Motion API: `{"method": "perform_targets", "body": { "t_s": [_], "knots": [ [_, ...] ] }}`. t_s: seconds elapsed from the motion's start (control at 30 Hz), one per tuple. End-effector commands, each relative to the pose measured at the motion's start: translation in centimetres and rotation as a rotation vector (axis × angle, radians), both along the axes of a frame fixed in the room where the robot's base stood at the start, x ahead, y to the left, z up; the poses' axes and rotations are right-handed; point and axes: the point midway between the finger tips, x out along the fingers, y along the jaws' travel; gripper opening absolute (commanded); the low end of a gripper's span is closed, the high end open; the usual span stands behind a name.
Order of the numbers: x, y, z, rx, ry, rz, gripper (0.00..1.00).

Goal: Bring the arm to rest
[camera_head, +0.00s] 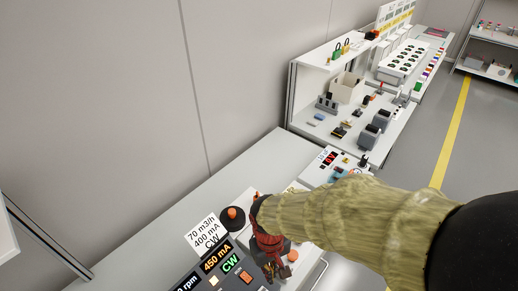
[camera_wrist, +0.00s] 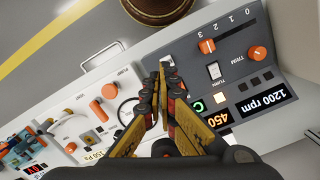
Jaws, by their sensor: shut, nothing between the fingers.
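My gripper (camera_wrist: 165,75) is shut and empty in the wrist view, its two fingers meeting above the edge of a control panel. In the head view my gripper (camera_head: 272,275) hangs low over the same bench, at the end of my sleeved arm, which reaches in from the right. The panel (camera_wrist: 185,45) carries a lit 1200 rpm display, orange knobs marked TRIM and 0 to 3, and a TURN switch. In the head view its displays (camera_head: 217,259) read 450 mA and CW. I cannot tell whether the fingertips touch the panel.
A black post with an orange top (camera_head: 233,216) stands beside a white sign (camera_head: 206,235). A second panel with orange knobs (camera_wrist: 97,108) lies left in the wrist view. Open shelving (camera_head: 350,100) holds small parts farther back. The floor (camera_head: 415,190) at right is clear.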

Motion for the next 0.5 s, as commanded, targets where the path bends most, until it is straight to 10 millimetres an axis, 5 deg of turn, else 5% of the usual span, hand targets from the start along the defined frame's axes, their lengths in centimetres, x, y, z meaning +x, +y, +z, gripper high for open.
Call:
{"method": "perform_targets", "body": {
  "t_s": [0.2,0.5],
  "knots": [
    [-0.3,-5.0,7.7,0.058,-0.127,-0.091,0.00],
    [-2.1,-11.7,16.1,0.120,-0.382,-0.272,0.00]
  ]
}}
